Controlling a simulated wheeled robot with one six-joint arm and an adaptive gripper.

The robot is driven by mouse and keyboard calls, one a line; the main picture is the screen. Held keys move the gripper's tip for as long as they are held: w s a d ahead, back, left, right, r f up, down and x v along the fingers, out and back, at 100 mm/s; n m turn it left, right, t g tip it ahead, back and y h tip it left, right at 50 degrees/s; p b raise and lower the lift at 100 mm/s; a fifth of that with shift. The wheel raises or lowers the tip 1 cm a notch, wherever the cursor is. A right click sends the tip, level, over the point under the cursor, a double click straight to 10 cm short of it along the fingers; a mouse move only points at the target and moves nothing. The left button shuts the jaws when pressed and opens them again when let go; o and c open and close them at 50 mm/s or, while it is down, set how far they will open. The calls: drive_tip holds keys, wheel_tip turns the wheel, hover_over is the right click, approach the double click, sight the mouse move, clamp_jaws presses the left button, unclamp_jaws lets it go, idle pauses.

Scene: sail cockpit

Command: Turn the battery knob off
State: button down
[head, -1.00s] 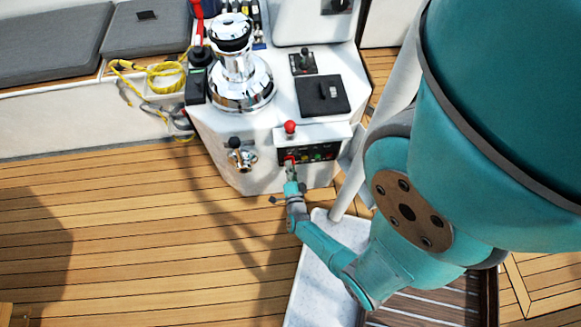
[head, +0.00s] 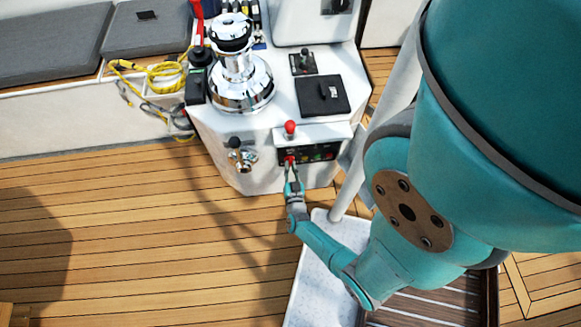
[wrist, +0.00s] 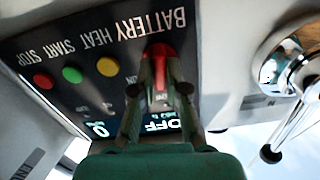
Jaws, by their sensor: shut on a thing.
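The battery knob (wrist: 160,72) is red with a pale line on its face. It sits under the word BATTERY on the black panel (wrist: 95,60), which appears upside down in the wrist view. My gripper (wrist: 162,82) is shut on the knob, one finger on each side. The pale line runs nearly straight up and down in that view. In the head view my gripper (head: 291,168) reaches the panel's left part, and the knob (head: 291,160) shows at the fingertips.
A chrome lever (head: 241,155) is left of the panel. A red-topped lever (head: 290,128) stands above. Open deck lies to the left.

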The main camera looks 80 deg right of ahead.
drive_tip(key=shift+n, duration=0.9)
drive_tip(key=shift+f, duration=0.1)
drive_tip(key=c, duration=1.2)
unclamp_jaws()
drive_tip(key=shift+v, duration=6)
